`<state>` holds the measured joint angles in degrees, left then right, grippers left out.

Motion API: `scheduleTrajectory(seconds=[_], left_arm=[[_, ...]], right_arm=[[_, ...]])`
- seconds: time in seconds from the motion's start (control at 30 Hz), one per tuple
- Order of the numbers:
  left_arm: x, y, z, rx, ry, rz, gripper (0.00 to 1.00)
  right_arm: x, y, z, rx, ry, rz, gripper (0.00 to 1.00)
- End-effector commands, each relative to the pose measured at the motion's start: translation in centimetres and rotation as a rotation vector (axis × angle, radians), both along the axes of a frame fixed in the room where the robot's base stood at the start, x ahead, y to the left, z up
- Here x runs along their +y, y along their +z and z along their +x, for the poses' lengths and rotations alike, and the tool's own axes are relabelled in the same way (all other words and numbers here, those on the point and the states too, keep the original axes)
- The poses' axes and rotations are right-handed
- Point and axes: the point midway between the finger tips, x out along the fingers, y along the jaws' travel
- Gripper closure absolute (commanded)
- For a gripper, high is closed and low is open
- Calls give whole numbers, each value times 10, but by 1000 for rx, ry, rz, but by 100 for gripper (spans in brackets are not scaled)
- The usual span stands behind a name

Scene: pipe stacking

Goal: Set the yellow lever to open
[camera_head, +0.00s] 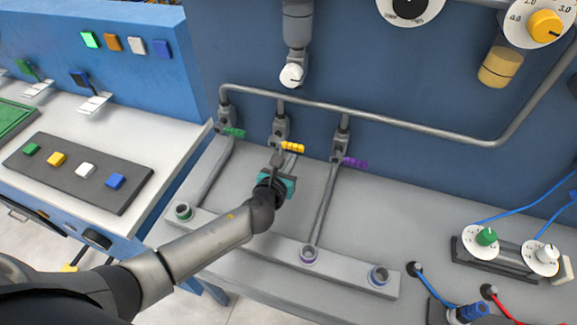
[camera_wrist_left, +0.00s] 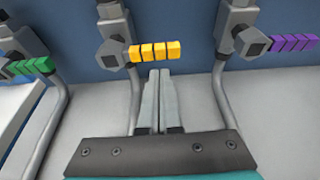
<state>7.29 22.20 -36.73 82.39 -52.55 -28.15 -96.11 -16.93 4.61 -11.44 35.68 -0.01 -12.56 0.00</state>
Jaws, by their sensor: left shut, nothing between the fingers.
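The yellow lever (camera_head: 292,147) is on the middle valve (camera_head: 280,127), between the green and purple levers. It points sideways to the right of its valve, and it also shows in the left wrist view (camera_wrist_left: 154,51). My left gripper (camera_head: 279,158) is shut and empty. In the left wrist view its two fingertips (camera_wrist_left: 160,73) are together just below the yellow lever. I cannot tell whether they touch it. The pipe below the middle valve is partly hidden by my gripper and arm. My right gripper is not in view.
The green lever (camera_head: 234,132) is on the left valve and the purple lever (camera_head: 355,162) on the right valve. A grey pipe (camera_head: 400,124) runs above them along the blue wall. A rail with pipe sockets (camera_head: 340,270) lies in front. A dial box (camera_head: 500,257) stands at right.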

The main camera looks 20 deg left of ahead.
Motion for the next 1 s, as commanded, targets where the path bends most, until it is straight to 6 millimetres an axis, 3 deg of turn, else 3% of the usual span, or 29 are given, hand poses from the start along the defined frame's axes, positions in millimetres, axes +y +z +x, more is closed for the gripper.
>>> scheduleTrajectory(seconds=[0.13,1.0], left_arm=[[0,8,-1,1,1,0,100],[0,13,-1,3,0,-74,100]], right_arm=[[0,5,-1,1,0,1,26],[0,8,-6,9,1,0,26]])
